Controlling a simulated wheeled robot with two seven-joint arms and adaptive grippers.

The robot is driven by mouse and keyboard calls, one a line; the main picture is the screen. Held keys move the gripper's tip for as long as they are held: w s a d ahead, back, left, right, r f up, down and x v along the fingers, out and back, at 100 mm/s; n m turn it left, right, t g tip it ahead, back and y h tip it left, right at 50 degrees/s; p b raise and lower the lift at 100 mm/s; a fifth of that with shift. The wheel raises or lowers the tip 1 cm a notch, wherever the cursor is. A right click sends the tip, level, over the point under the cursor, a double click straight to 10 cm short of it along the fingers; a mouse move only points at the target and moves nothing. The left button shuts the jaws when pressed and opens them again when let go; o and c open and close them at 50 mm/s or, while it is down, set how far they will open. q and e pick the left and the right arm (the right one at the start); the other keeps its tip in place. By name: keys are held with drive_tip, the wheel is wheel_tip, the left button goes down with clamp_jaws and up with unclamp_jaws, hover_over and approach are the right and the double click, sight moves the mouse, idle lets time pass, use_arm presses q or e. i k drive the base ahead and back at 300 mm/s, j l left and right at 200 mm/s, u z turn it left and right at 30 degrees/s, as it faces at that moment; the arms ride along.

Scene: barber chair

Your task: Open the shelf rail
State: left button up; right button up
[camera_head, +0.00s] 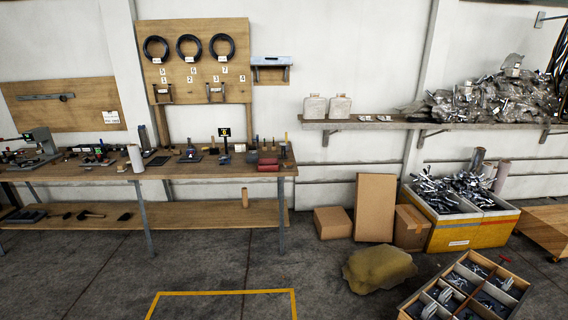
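Neither of my grippers is in the head view. I cannot tell which part is the shelf rail. A long wall shelf (400,125) on brackets runs along the right wall, with two pale containers near its left end and a heap of wrapped metal parts on its right. A small pale wall shelf (271,61) hangs beside the upright wooden board (196,37). No open or shut rail can be made out on either shelf.
A wooden workbench (60,176) with tools and a lower shelf stands at left. Cardboard boxes (374,208), a yellow bin (460,232), a brown sack (379,268) and a divided crate (440,297) stand at right. Floor with a yellow outline (222,292) is clear at front.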

sight(254, 59)
drive_tip(key=i, duration=2.45)
drive_tip(key=i+z, duration=0.2)
drive_tip(key=i, duration=0.3)
drive_tip(key=i+j+z, duration=0.2)
drive_tip(key=i, duration=0.35)
